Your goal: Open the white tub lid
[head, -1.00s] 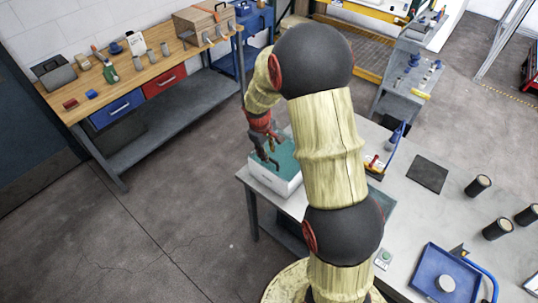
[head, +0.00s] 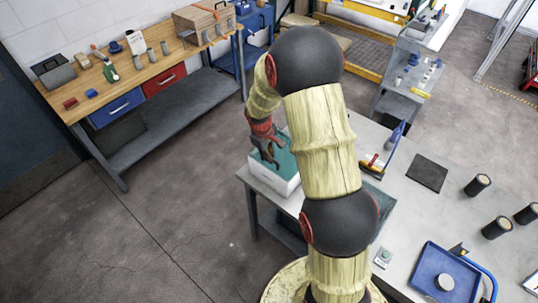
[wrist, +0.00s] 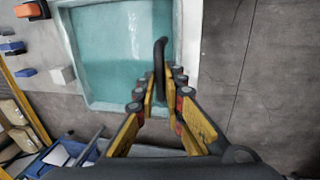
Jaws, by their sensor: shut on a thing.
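The white tub (head: 281,187) stands on the near left corner of the grey table, with a teal surface (head: 284,164) inside its rim. In the wrist view the tub's pale rim (wrist: 70,40) frames the flat teal surface (wrist: 105,55). A dark curved handle (wrist: 160,60) rises near the tub's right side in that view. My gripper (head: 268,158) is over the tub, and its fingers (wrist: 162,84) are closed around the lower part of the handle. The exact contact is partly hidden by the fingers. I cannot tell whether the lid is raised.
On the grey table, a blue-handled tool (head: 394,146), a dark mat (head: 427,173), black cylinders (head: 478,185) and a blue tray (head: 425,270) lie to the right. A wooden workbench (head: 150,75) stands at the back left. Open floor lies left of the tub.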

